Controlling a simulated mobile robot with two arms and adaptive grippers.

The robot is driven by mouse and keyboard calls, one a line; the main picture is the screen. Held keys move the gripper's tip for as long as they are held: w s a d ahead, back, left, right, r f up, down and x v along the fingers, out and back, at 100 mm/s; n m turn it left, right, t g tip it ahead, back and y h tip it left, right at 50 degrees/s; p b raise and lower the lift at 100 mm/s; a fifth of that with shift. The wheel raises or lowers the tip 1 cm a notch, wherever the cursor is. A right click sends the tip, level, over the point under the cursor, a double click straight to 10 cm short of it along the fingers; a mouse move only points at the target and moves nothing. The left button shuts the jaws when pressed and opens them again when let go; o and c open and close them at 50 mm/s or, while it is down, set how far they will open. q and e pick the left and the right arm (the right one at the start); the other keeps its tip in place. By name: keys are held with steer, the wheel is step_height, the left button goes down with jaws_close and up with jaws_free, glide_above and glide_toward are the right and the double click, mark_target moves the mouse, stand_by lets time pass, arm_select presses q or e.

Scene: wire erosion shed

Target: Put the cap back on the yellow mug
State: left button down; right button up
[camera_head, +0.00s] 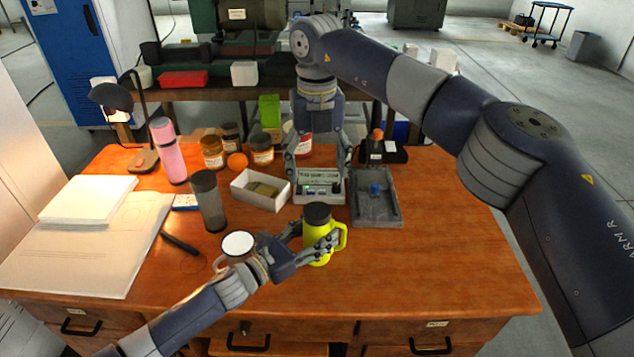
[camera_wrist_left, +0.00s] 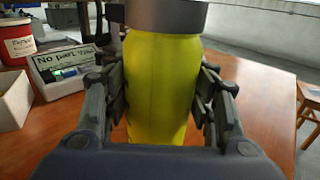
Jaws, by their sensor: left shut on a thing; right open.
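The yellow mug (camera_head: 316,252) stands upright near the front middle of the table, its handle to the right. A dark grey cylindrical piece (camera_head: 317,215) sits at its top; I cannot tell whether this is the cap or a collar. My left gripper (camera_head: 314,238) is shut on the mug's body from the left. In the left wrist view, its fingers flank the yellow mug (camera_wrist_left: 160,90), below the grey top piece (camera_wrist_left: 165,14). No separate cap is clearly recognisable.
A white box (camera_head: 256,195), dark tumbler (camera_head: 209,202) and white-topped mug (camera_head: 238,244) are to the left. The table's right side is clear.

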steer(key=shift+r, duration=0.45)
arm_select(q)
steer(key=c, duration=0.6)
jaws_free()
steer(key=v, duration=1.2)
steer(key=shift+a, duration=0.1)
arm_select(e)
steer(key=shift+f, duration=0.1)
